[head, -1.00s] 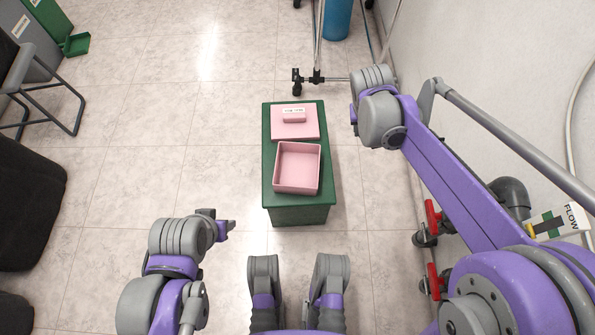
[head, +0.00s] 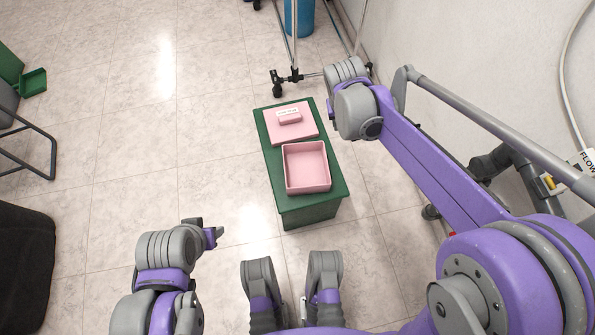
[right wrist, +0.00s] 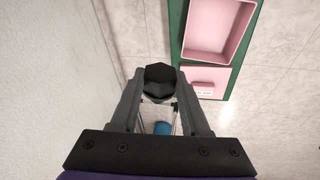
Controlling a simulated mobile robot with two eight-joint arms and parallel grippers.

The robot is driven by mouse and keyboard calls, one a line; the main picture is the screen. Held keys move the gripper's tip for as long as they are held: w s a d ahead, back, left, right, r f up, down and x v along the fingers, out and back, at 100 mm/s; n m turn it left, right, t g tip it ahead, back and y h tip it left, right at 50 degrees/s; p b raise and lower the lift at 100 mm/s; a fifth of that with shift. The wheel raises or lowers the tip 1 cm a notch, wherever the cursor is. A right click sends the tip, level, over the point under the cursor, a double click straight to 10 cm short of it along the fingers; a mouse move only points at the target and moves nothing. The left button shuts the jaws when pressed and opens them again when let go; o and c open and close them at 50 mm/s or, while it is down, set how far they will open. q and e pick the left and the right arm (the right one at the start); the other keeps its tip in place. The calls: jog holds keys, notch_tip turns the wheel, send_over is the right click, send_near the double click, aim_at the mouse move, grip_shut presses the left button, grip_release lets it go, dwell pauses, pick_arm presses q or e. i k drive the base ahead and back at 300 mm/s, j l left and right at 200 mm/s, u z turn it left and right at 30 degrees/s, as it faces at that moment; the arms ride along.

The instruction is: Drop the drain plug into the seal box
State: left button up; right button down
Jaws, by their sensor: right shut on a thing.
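The pink open seal box (head: 307,187) stands on a green bench (head: 310,214) in the head view and looks empty. It also shows at the upper right of the right wrist view (right wrist: 190,30). My right gripper (right wrist: 160,92) is shut on the black faceted drain plug (right wrist: 160,76). In the right wrist view, the plug is held to the left of the box and bench, over the floor side near the wall. In the head view the right fingers and plug are hidden behind my arm. My left gripper (head: 207,230) is at lower left, away from the bench; its jaw opening is unclear.
A pink lid (head: 305,131) with a labelled handle lies on the bench behind the box. A wheeled stand (head: 292,76) and blue cylinder (head: 301,18) are beyond it. Pipes and a wall (head: 480,60) are at right. Floor left of the bench is clear.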

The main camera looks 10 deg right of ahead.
aim_at(320, 177)
jog(key=i+j+z, duration=0.15)
jog(key=j, duration=0.3)
jog(key=j+z, duration=0.15)
jog(key=j, duration=0.25)
jog(key=i+j+z, duration=0.25)
jog(key=j, duration=0.3)
jog(key=i, duration=0.1)
